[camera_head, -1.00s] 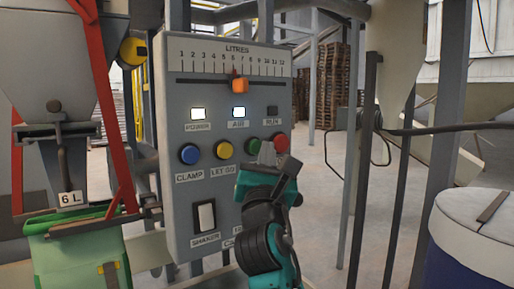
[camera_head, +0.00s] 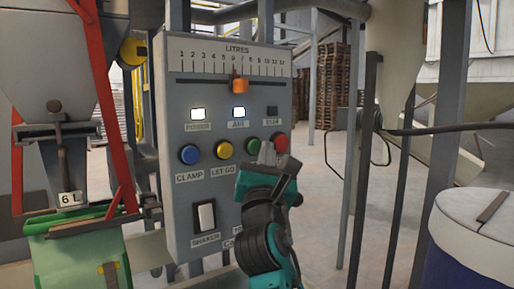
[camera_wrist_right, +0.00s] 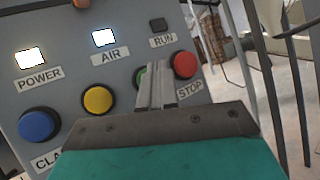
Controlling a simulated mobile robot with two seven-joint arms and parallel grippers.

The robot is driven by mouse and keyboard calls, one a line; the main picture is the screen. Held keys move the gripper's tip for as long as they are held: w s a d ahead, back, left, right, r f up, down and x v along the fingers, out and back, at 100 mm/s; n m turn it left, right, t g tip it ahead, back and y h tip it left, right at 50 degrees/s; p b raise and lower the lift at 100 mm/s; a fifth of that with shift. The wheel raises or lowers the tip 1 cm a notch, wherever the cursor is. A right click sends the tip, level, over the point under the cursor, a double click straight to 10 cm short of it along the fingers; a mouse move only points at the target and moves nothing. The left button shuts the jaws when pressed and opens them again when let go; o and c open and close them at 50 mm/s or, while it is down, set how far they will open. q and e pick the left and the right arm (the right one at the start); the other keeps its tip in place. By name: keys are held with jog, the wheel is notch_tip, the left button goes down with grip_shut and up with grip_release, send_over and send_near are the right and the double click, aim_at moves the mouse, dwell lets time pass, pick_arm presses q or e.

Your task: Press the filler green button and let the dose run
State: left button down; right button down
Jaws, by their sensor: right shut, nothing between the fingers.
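The filler panel (camera_head: 210,105) is a grey box with a LITRES scale. Its green button (camera_head: 253,146) sits between the yellow and red buttons. My right gripper (camera_head: 267,153) is shut and empty, with its fingertips in front of the lower right of the green button. In the right wrist view the fingertips (camera_wrist_right: 158,75) overlap the green button (camera_wrist_right: 141,77), of which only part shows. I cannot tell whether they touch it. POWER (camera_wrist_right: 30,58) and AIR (camera_wrist_right: 103,37) lamps are lit; the RUN lamp (camera_wrist_right: 158,25) is dark. My left gripper is out of view.
A green sack (camera_head: 80,255) hangs under the hopper spout at left, beside a 6 L tag (camera_head: 70,198). The red STOP button (camera_wrist_right: 185,65) is close right of my fingertips. A blue drum with a pale lid (camera_head: 485,225) stands at right.

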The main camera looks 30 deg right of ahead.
jog(key=shift+w, duration=0.1)
jog(key=shift+w, duration=0.3)
jog(key=shift+w, duration=0.5)
dwell(0.6)
jog(key=shift+s+p, duration=0.1)
jog(key=shift+p, duration=0.2)
jog(key=shift+s+p, duration=0.5)
jog(key=shift+s, duration=0.35)
